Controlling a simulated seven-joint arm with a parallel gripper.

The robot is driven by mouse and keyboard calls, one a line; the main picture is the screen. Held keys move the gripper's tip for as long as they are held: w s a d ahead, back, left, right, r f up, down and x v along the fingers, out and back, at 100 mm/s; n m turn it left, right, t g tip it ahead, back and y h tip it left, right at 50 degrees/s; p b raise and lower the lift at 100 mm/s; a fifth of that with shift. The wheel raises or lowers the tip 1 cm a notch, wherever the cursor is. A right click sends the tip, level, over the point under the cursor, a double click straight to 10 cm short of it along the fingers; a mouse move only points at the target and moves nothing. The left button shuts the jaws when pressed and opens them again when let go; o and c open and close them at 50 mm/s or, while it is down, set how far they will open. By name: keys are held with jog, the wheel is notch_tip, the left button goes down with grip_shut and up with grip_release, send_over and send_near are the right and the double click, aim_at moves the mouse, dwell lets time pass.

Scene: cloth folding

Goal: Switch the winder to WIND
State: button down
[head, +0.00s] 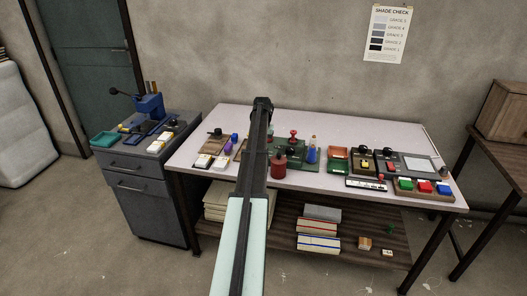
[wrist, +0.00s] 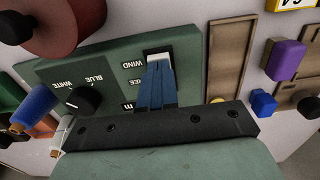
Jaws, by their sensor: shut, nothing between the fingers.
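The winder is a green panel (wrist: 50,72); in the head view part of it (head: 296,147) shows on the table behind my arm. In the wrist view a white-topped switch (wrist: 157,52) sits beside the WIND label. Another label near it is partly hidden. My gripper (wrist: 158,64) is shut and empty, its blue fingertips at the switch and covering its near part. I cannot tell whether they touch it, or which way it is set. A black knob (wrist: 84,101) with BLUE and WHITE labels is on the same panel. In the head view my arm hides the fingertips.
A dark red spool (wrist: 62,28) stands close by on the panel's side. A brown wooden tray (wrist: 211,62), a purple block (wrist: 285,60) and a blue piece (wrist: 263,103) lie to the right. In the head view, coloured blocks and boxes crowd the table (head: 385,137).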

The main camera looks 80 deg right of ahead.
jog(key=shift+f, duration=0.3)
jog(key=shift+r, duration=3.55)
